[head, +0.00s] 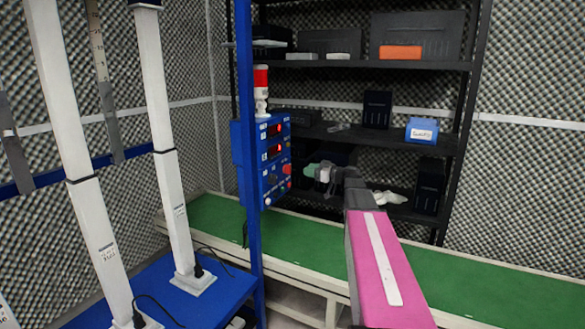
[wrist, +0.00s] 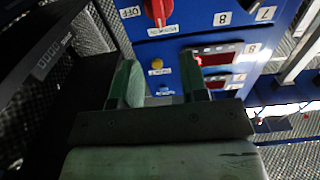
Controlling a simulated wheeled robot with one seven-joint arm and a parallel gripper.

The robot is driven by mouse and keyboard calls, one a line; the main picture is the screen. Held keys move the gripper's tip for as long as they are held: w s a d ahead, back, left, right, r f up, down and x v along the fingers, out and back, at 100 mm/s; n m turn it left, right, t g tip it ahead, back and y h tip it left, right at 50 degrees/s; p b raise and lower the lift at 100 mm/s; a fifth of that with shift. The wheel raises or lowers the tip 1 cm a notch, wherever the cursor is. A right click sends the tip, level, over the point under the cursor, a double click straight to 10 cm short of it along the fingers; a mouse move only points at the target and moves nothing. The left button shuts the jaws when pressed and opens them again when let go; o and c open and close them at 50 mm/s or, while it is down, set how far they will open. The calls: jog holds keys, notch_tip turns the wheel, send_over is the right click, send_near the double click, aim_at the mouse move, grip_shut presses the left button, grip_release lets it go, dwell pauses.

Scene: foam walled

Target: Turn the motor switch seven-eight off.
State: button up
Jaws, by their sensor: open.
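The blue control box (head: 268,155) hangs on a blue post in the head view, with red displays and several buttons and knobs on its face. In the wrist view, where the panel appears rotated, a red rotary switch (wrist: 157,10) sits at the top edge, partly cut off. An OFF label (wrist: 130,12) is left of it, and a small blurred label (wrist: 163,30) lies below it. I cannot tell its setting. My gripper (wrist: 158,64) is open and empty, its fingers pointing toward the panel below the switch. In the head view my gripper (head: 318,171) is right of the box.
In the wrist view, a yellow button (wrist: 157,64), a red button (wrist: 196,58) and plates marked 7 (wrist: 265,13) and 8 (wrist: 222,18) are near the fingers. A green conveyor (head: 460,280) runs below the box. A black shelf (head: 360,65) stands behind.

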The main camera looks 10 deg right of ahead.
aim_at(288, 169)
jog(key=x, duration=0.9)
jog(key=shift+w+a, duration=0.15)
jog(key=shift+a, duration=0.1)
jog(key=shift+c, duration=0.3)
grip_shut()
